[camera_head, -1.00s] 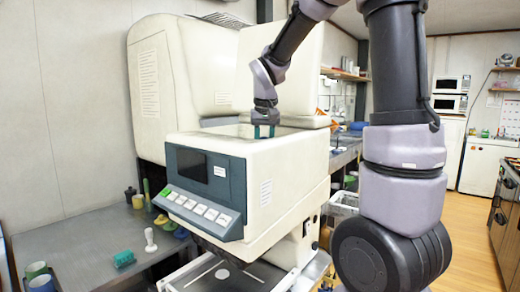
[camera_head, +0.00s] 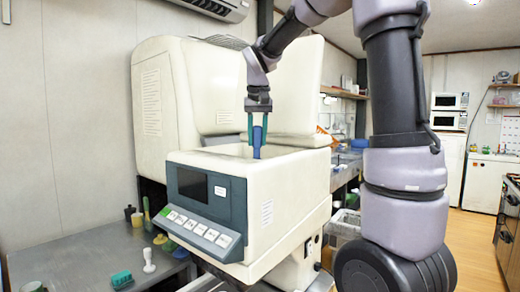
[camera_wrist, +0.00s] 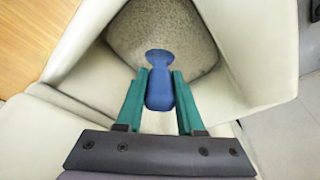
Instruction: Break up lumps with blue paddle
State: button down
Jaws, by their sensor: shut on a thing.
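My gripper (camera_head: 257,118) is shut on the blue paddle (camera_head: 257,142) above the open top of the cream machine (camera_head: 290,160). The paddle hangs down between the teal fingers, and its lower end is hidden behind the machine's front wall in the head view. In the wrist view my gripper (camera_wrist: 160,85) has the paddle's handle (camera_wrist: 159,90) between its fingertips. The paddle points into the hopper, over a pale speckled mass (camera_wrist: 168,30) that looks like rice. I cannot tell whether the paddle touches it or whether lumps are there.
A control panel (camera_head: 205,205) is on the machine's front. A tall cream housing (camera_head: 185,90) and a raised cream panel (camera_head: 300,85) stand behind the hopper. On the steel table (camera_head: 70,255) are a teal brush (camera_head: 121,279), a white stamp-like tool (camera_head: 149,260) and several small items.

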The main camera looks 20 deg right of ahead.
jog(key=w+a+r, duration=0.1)
jog(key=r, duration=0.6)
jog(key=w+a+r, duration=0.1)
jog(key=w+r, duration=0.1)
jog(key=r, duration=0.5)
jog(key=shift+w+a, duration=0.3)
jog(key=shift+a, duration=0.05)
